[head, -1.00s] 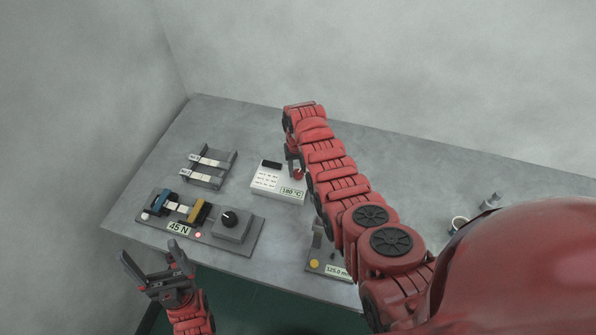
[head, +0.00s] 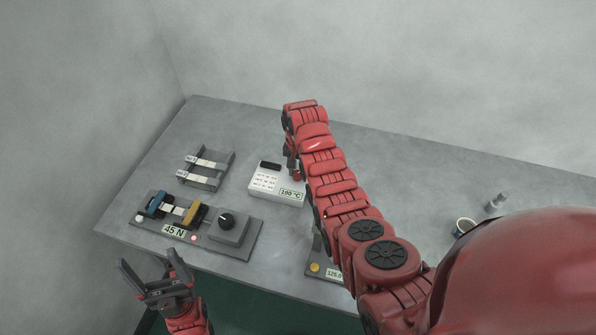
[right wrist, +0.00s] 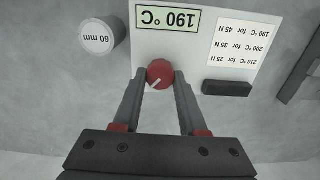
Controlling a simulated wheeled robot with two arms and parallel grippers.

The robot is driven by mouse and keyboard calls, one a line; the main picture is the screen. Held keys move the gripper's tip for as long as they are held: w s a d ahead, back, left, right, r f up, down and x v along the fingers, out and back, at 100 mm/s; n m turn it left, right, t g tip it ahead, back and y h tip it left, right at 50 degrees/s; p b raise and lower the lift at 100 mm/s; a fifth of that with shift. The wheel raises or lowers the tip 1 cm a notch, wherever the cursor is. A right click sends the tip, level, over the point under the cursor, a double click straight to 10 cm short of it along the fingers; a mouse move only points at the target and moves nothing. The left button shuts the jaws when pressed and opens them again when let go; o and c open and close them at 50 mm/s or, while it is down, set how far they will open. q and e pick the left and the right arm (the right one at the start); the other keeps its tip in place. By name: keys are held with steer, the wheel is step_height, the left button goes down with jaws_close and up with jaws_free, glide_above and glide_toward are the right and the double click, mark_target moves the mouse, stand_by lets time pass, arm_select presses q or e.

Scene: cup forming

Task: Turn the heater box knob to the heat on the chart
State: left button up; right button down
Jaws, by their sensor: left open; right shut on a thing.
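The white heater box (head: 261,191) stands mid-table in the head view. In the right wrist view its display (right wrist: 167,18) reads 190 °C, upside down. The chart (right wrist: 240,42) on it lists 210 °C for 25 N, 200 °C for 35 N and 190 °C for 45 N. The red heater knob (right wrist: 160,74) with a pale mark is at the box's edge. My right gripper (right wrist: 160,80) is shut on this knob, one finger on each side. My left gripper (head: 147,264) is open and empty in front of the table's front edge.
A grey panel (head: 250,246) at front left has a 45 N display (head: 173,230), a black knob (head: 226,221) and blue and yellow blocks. A rack (head: 213,183) stands behind it. A 60 mm cylinder (right wrist: 97,38) is close beside the heater box.

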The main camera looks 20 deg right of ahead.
mark_target(298, 172)
steer(key=shift+w+r, duration=0.1)
steer(key=shift+c, duration=2.2)
jaws_free()
steer(key=shift+r+b, duration=0.35)
steer(key=shift+r, duration=0.15)
step_height(298, 172, up, 4)
steer(key=shift+r+b, duration=0.25)
steer(key=shift+b, duration=0.65)
step_height(298, 172, up, 12)
steer(key=p, duration=1)
steer(key=shift+f, duration=0.15)
